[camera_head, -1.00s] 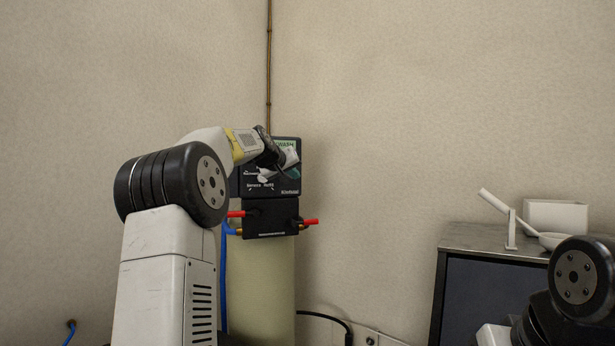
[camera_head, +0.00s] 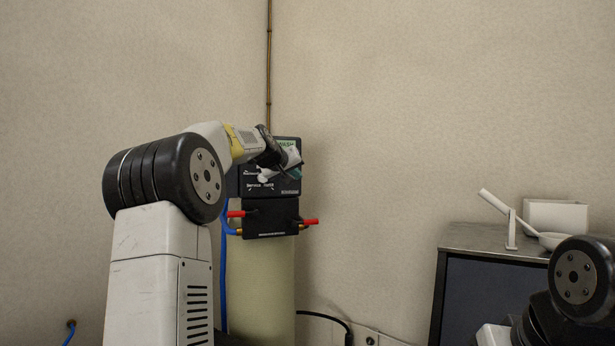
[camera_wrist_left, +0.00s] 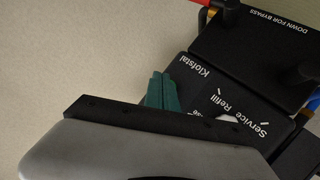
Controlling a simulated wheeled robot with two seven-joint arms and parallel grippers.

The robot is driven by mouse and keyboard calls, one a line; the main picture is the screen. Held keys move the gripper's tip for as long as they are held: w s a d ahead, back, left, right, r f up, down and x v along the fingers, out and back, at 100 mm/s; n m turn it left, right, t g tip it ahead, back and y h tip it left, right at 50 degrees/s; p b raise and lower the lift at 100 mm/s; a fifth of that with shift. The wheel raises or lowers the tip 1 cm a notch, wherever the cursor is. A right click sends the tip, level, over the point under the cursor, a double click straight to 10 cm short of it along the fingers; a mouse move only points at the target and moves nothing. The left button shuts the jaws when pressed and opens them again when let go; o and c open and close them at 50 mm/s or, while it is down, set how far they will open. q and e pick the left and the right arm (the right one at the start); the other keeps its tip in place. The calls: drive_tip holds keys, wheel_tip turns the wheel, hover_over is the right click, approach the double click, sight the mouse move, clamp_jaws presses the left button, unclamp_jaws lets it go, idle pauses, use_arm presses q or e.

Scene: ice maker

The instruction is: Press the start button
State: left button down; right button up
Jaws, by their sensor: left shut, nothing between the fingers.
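The dark control box (camera_head: 287,186) stands against the wall, with white lettering and a green label at its top. My left gripper (camera_head: 296,172) is in front of its face and hides much of it. In the left wrist view, the green fingertips (camera_wrist_left: 162,91) are together and empty, over the box's lettered front (camera_wrist_left: 201,87). Whether they touch it I cannot tell. Part of a white dial (camera_wrist_left: 226,118) shows beside the words "Service" and "Refill". I cannot make out a start button. Only a link of my right arm shows at lower right; its gripper is out of view.
Below the box is a black bypass block (camera_head: 270,219) with red handles (camera_head: 311,222), on a pale tank (camera_head: 262,285). A dark cabinet (camera_head: 490,300) at the right carries a white bin (camera_head: 555,215) and a scoop (camera_head: 493,201). The wall between is clear.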

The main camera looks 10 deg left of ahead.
use_arm(q)
drive_tip(key=s+d, duration=0.1)
drive_tip(key=s, duration=0.1)
drive_tip(key=s+d, duration=0.2)
drive_tip(key=shift+s, duration=0.1)
idle(0.8)
drive_tip(key=s+d+f+m+g, duration=0.1)
drive_tip(key=s+d+f+g, duration=0.1)
drive_tip(key=s+f, duration=0.7)
drive_tip(key=s+d+f+m+g, duration=0.2)
drive_tip(key=s+f, duration=0.7)
drive_tip(key=s, duration=1)
drive_tip(key=s+d+f+m+g, duration=0.1)
drive_tip(key=s+d+f+g, duration=0.2)
drive_tip(key=s+f, duration=0.7)
drive_tip(key=s+g, duration=0.1)
drive_tip(key=s, duration=0.3)
drive_tip(key=shift+d, duration=0.2)
